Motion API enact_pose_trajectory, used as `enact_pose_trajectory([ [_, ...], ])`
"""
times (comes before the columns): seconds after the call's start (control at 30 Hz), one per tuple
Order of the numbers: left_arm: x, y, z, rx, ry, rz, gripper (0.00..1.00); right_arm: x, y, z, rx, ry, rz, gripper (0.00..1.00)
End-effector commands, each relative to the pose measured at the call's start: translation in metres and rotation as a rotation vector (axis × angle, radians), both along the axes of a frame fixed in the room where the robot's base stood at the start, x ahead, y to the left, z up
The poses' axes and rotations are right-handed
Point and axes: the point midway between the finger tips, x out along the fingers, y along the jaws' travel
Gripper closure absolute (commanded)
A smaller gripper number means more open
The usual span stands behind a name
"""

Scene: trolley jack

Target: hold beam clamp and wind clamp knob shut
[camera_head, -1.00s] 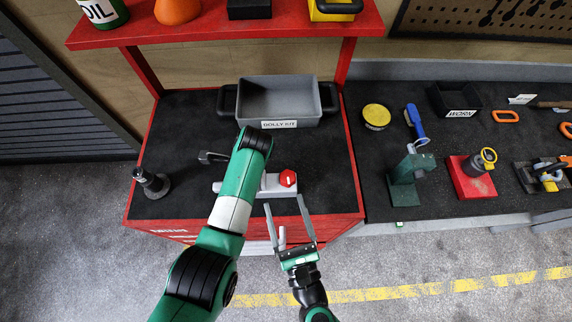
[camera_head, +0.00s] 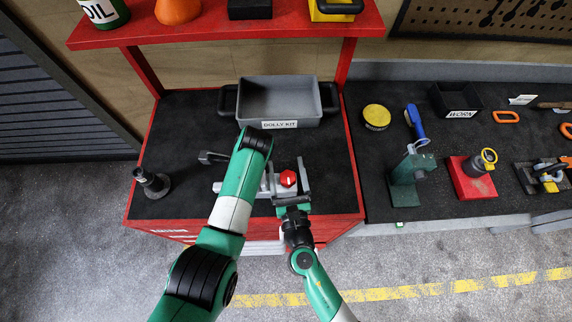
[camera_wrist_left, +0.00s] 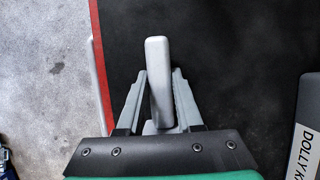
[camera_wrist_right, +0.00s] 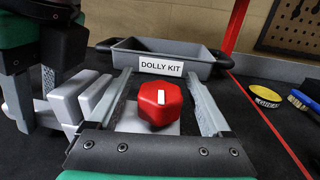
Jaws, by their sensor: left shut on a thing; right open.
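The clamp knob (camera_head: 288,178) is red with a white mark. It sits at the right end of the grey beam clamp (camera_head: 217,187) on the black cart top. In the right wrist view the knob (camera_wrist_right: 160,103) stands between the spread fingers of my open right gripper (camera_wrist_right: 165,95), apart from both. My right gripper (camera_head: 289,181) comes from the front in the head view. My left gripper (camera_wrist_left: 157,95) is shut on a grey upright bar of the beam clamp (camera_wrist_left: 158,75) in the left wrist view. My left arm hides part of the clamp in the head view.
A grey bin labelled DOLLY KIT (camera_head: 279,99) stands behind the clamp. A dark post on a round base (camera_head: 151,184) is at the cart's left. A black-handled part (camera_head: 212,157) lies left of my arm. The side bench (camera_head: 365,180) holds several tools.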

Motion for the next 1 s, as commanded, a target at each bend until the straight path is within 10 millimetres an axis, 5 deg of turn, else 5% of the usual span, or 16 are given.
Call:
enact_pose_trajectory([
  [0.33,0.0001,0.0001,-0.0002,0.0,-0.001,0.0,1.0,0.0063,0.0007,-0.0001,0.0,0.0,0.001,0.19],
  [0.77,0.0001,0.0001,-0.0002,0.0,0.0,0.0,1.0,0.006,0.0007,0.0,0.0,0.0,0.001,0.96],
  [1.0,0.0001,0.0001,-0.0002,0.0,0.0,0.0,1.0,0.0071,0.0002,0.0001,-0.001,0.002,-0.06,1.0],
])
